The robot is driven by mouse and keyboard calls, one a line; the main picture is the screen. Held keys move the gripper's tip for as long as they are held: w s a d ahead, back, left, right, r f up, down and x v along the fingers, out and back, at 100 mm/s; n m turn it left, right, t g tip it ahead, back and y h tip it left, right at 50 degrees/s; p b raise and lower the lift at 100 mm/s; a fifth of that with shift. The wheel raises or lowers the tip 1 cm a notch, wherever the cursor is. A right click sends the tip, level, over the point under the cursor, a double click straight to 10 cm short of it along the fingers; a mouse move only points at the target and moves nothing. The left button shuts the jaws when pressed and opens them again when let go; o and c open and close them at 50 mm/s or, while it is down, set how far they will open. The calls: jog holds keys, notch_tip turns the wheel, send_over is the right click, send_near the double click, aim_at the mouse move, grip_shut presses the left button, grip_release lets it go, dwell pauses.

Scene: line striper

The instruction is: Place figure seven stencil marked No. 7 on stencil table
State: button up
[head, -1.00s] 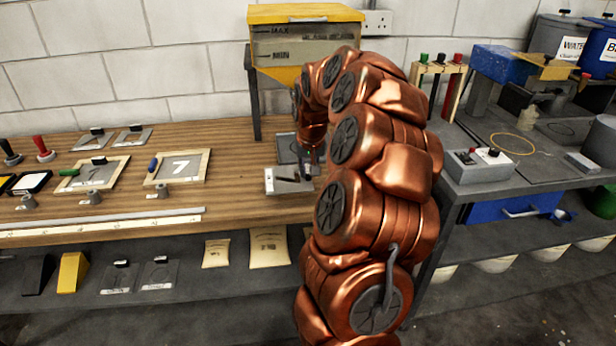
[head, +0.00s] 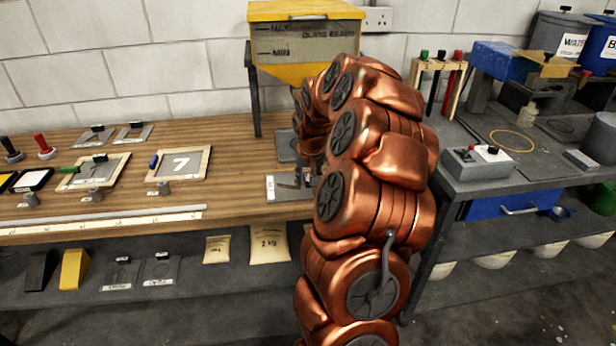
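A framed figure 7 (head: 181,163), white on a grey panel in a pale wooden frame with a blue handle, lies on the wooden bench (head: 228,160). A flat grey plate (head: 279,188) with a dark upright part and a small pale mark is at my gripper (head: 305,176), near the bench's front edge. The plate's marking is too small to read. My arm covers most of the gripper, so its fingers and any hold on the plate do not show clearly. I cannot tell whether the plate touches the bench.
A second frame (head: 94,172) with a green handle lies to the left. Small dark-handled plates lie at the back left and on the lower shelf (head: 212,278). A yellow-topped hopper (head: 305,45) stands behind my gripper. A grey side bench (head: 500,178) is at the right.

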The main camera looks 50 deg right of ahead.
dwell(0.3)
jog(key=shift+r+p, duration=0.25)
jog(key=shift+p, duration=0.05)
jog(key=b+v, duration=0.2)
jog(key=v, duration=1)
jog(key=shift+b, duration=0.35)
jog(key=s+a+f+n+g+y, duration=0.1)
jog(key=s+a+n, duration=0.25)
jog(key=a, duration=0.85)
jog(key=s+a+f+n+g+y, duration=0.15)
jog(key=s+a, duration=0.25)
jog(key=a, duration=0.8)
jog(key=s+a+f+n, duration=0.1)
jog(key=s+a+f, duration=0.2)
jog(key=s+a, duration=0.5)
jog(key=shift+s+n+g, duration=0.3)
jog(key=shift+s+g, duration=0.05)
jog(key=shift+s, duration=0.75)
jog(key=shift+o, duration=0.5)
jog(key=s+a+f+g, duration=0.1)
jog(key=s+a+f, duration=0.2)
jog(key=s, duration=0.6)
jog(key=shift+n, duration=0.4)
jog(key=shift+s+f+h, duration=0.1)
jog(key=shift+h, duration=0.15)
jog(key=shift+c, duration=0.4)
jog(key=shift+a, duration=0.1)
